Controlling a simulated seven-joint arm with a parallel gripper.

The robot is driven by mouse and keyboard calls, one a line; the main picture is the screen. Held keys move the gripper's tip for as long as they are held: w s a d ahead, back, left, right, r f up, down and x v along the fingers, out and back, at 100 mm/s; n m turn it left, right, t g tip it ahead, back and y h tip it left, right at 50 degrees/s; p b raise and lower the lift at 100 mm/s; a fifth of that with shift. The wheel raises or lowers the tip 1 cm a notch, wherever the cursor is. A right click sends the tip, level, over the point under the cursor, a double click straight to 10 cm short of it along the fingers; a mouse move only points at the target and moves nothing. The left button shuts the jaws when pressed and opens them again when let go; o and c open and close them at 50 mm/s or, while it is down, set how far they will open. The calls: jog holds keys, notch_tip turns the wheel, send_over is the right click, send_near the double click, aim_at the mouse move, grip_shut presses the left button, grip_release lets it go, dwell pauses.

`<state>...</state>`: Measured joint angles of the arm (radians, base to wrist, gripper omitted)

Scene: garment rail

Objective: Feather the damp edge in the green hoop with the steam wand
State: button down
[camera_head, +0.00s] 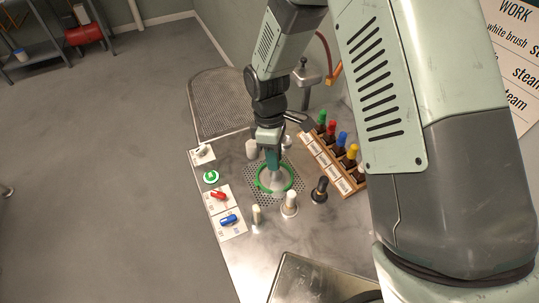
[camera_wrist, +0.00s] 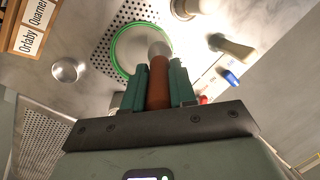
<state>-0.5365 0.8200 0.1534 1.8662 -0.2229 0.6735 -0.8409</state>
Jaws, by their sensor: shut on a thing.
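The green hoop (camera_head: 259,186) lies on a perforated plate, around pale material. It also shows in the wrist view (camera_wrist: 116,62). My gripper (camera_head: 272,155) is above the hoop, pointing down. In the wrist view, my gripper (camera_wrist: 157,88) has its teal fingers shut on the reddish-brown handle of a tool (camera_wrist: 158,84). The tool's pale rounded end (camera_wrist: 160,49) overlaps the hoop's near right side in that view. I cannot tell whether it touches the material, or for sure whether it is the steam wand. No damp edge can be made out.
A wooden rack (camera_head: 318,153) of several bottles with coloured caps stands right of the hoop. A white-topped piece (camera_head: 290,203), a dark one (camera_head: 320,190) and a cream one (camera_head: 256,214) stand in front. Cards with a red (camera_head: 218,196) and a blue item (camera_head: 229,220) lie left.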

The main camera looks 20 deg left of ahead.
jog(key=shift+w+d, duration=0.25)
jog(key=shift+d, duration=0.25)
jog(key=shift+r, duration=3.5)
